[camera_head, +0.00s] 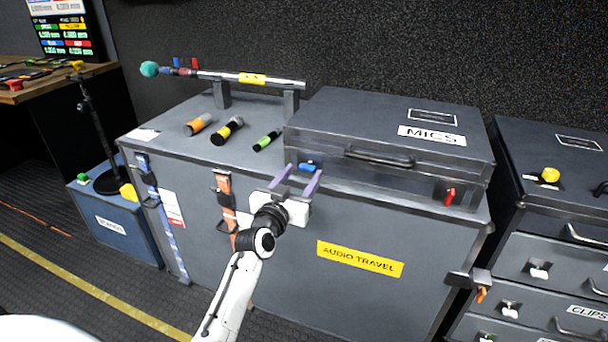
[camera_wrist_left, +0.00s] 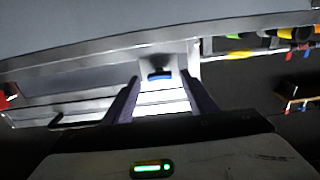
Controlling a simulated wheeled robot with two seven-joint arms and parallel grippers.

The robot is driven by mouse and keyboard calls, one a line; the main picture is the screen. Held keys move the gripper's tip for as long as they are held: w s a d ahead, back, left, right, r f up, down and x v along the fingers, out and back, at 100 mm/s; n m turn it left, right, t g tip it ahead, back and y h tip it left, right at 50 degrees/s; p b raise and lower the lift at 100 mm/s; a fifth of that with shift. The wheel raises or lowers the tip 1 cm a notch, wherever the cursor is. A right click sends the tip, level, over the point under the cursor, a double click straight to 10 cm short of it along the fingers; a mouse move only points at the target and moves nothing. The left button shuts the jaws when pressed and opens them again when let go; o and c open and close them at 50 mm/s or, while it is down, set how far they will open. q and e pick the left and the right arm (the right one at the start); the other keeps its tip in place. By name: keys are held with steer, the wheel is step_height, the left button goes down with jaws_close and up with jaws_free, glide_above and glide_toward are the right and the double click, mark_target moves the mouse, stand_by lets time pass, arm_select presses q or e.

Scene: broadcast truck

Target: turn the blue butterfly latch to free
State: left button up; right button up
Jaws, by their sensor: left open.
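The blue butterfly latch (camera_head: 309,166) is on the front left of the dark grey MICS case (camera_head: 385,176). In the left wrist view the blue latch (camera_wrist_left: 160,75) shows centred between and beyond my fingertips. My left gripper (camera_head: 304,170) is open, its two purple-grey fingers pointing at the latch, one to each side in the picture. In the left wrist view the gripper (camera_wrist_left: 160,77) holds nothing. I cannot tell whether a finger touches the latch. My right gripper is not in view.
A red latch (camera_head: 450,196) is at the case's front right, beside its handle (camera_head: 379,158). The case stands on a grey trunk labelled AUDIO TRAVEL (camera_head: 360,258). Microphones (camera_head: 228,131) and a boom pole (camera_head: 252,79) lie to the left. A drawer cabinet (camera_head: 545,245) stands right.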

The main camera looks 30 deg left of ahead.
arm_select(q)
steer(key=shift+x, duration=1.05)
steer(key=shift+c, duration=0.3)
steer(key=c, duration=1)
